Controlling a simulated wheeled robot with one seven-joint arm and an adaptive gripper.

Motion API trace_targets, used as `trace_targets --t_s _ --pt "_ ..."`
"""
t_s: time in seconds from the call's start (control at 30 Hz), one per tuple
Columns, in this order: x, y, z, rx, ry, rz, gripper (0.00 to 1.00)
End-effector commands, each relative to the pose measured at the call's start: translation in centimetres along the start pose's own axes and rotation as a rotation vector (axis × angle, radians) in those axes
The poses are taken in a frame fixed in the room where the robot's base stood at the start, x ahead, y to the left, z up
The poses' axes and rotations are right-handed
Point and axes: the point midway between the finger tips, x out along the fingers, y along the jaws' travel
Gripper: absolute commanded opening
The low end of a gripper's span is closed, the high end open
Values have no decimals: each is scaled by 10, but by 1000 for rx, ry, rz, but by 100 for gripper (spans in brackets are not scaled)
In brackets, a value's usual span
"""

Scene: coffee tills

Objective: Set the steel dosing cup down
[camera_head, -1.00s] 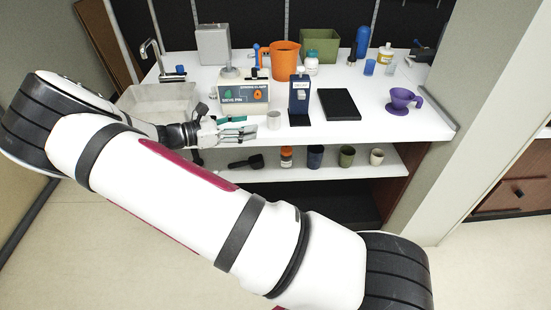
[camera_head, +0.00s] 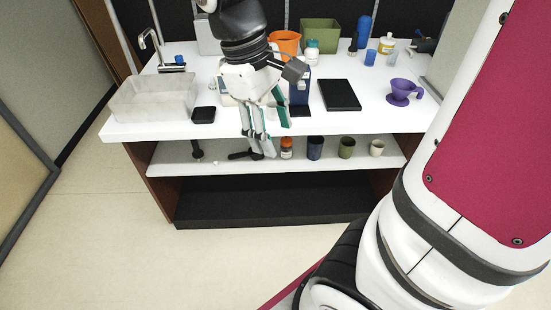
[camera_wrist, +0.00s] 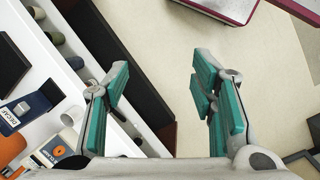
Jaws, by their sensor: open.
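The steel dosing cup (camera_wrist: 70,116) shows in the wrist view as a small pale grey cylinder on the white counter, beside the blue-topped box. In the head view my gripper and wrist hide it. My gripper (camera_head: 266,136) points down at the counter's front edge, its teal-padded fingers overlapping the shelf below in the picture. In the wrist view my gripper (camera_wrist: 161,78) is open with nothing between its fingers. The cup lies to the left of the left finger, apart from the grasp space.
The blue box (camera_head: 299,88) and black mat (camera_head: 339,95) are near the gripper on the counter (camera_head: 370,118). A clear bin (camera_head: 152,100) and black pad (camera_head: 203,115) are left, a purple dripper (camera_head: 402,90) right. Several small cups line the lower shelf (camera_head: 200,155).

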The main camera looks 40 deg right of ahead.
Motion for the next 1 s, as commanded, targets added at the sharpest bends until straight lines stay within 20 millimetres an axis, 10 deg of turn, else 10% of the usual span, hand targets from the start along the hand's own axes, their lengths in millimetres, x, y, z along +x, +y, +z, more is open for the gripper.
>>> trace_targets --t_s 0.43,1.0 --pt "-20 -80 89 297 307 -127 51" --pt "-16 -97 104 365 364 -143 51"
